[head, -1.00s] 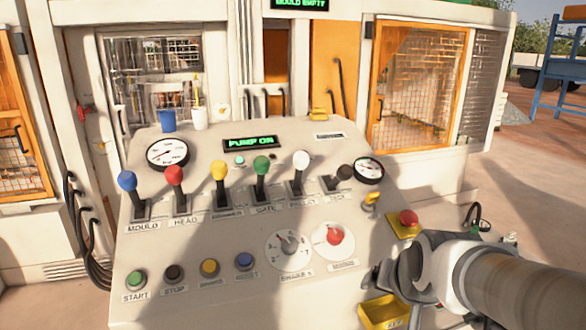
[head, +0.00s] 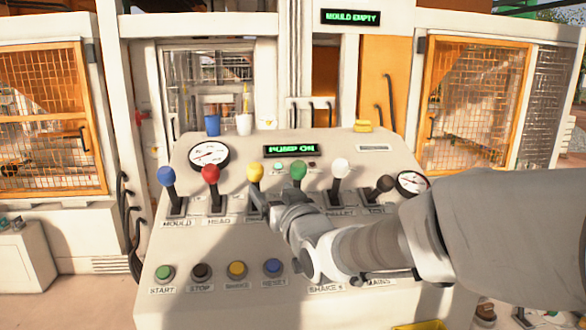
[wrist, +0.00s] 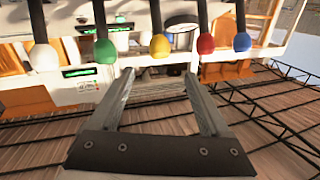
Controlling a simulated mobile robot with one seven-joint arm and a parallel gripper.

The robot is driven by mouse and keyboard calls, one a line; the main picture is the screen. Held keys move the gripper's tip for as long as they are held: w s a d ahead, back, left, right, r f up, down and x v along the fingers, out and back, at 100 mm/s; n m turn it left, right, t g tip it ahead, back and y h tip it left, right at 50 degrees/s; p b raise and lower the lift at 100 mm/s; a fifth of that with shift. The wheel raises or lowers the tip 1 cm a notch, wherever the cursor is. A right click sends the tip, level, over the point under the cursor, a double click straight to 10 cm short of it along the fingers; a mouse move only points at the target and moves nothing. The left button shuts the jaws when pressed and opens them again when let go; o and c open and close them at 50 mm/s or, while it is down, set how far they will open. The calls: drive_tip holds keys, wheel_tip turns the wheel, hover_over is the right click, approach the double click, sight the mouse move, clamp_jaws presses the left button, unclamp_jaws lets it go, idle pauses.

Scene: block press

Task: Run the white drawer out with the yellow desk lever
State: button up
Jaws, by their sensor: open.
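The yellow lever (head: 255,173) stands on the control desk (head: 215,245), third from the left between the red and green levers. Its knob also shows in the wrist view (wrist: 160,46), just beyond and between my two fingertips. My gripper (head: 268,198) is open and empty, at the desk beside the yellow lever's lower part. In the wrist view my fingers (wrist: 160,78) are spread apart, and I see no contact with the knob. The label below the lever is partly hidden by my gripper. I cannot make out a white drawer in either view.
Blue (head: 166,176), red (head: 210,173), green (head: 298,170) and white (head: 340,168) levers stand close in the same row. Buttons line the desk front. The desk display (head: 291,150) reads PUMP ON; the upper display (head: 351,18) reads MOULD EMPTY.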

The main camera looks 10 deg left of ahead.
sight(252, 167)
drive_tip(key=p+x, duration=0.3)
drive_tip(key=x, duration=1.3)
drive_tip(key=shift+w+a, duration=0.2)
drive_tip(key=shift+w, duration=0.05)
clamp_jaws()
